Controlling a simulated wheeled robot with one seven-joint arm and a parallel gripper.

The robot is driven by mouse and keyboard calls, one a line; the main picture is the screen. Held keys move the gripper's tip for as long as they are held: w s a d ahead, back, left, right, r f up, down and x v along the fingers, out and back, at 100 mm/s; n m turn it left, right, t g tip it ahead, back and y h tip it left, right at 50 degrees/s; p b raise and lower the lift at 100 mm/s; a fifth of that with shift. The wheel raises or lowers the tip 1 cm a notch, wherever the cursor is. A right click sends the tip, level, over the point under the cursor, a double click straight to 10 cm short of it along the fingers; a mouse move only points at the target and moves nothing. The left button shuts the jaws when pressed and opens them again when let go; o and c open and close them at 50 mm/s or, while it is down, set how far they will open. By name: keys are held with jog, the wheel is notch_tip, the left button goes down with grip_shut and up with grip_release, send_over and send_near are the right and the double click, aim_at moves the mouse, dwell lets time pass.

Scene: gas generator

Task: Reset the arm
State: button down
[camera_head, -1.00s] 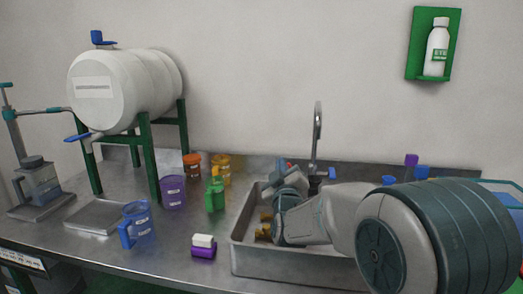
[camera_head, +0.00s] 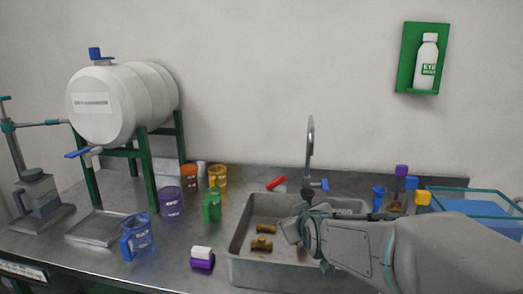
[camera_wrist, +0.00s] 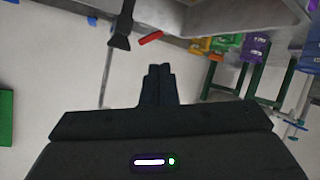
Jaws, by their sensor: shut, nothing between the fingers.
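My arm reaches in from the lower right of the head view, over the metal sink (camera_head: 240,240). My gripper (camera_head: 308,196) is above the sink's back edge, close to the tap (camera_head: 310,150), and looks small and partly hidden by my wrist. In the wrist view my gripper (camera_wrist: 158,70) shows two dark fingers closed together with nothing between them. Whether the gripper touches the tap I cannot tell.
Brass fittings (camera_head: 262,244) lie in the sink. A red-handled item (camera_head: 276,184) lies behind it. A blue bin (camera_head: 480,208) stands right.

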jog(key=s+d+m+g+p, duration=0.1)
jog(key=s+d+m+g, duration=0.1)
jog(key=s, duration=0.6)
jog(key=s+d+f+m+g+h+p, duration=0.1)
jog(key=s+g, duration=0.3)
jog(key=s, duration=0.4)
jog(key=s+d+f+m+g+p, duration=0.1)
jog(key=s+d+m+g+p, duration=0.1)
jog(key=s, duration=0.7)
jog(key=shift+d+f+m+g+h+p, duration=0.3)
jog(key=shift+d+m+g+p, duration=0.15)
jog(key=shift+g+p, duration=0.45)
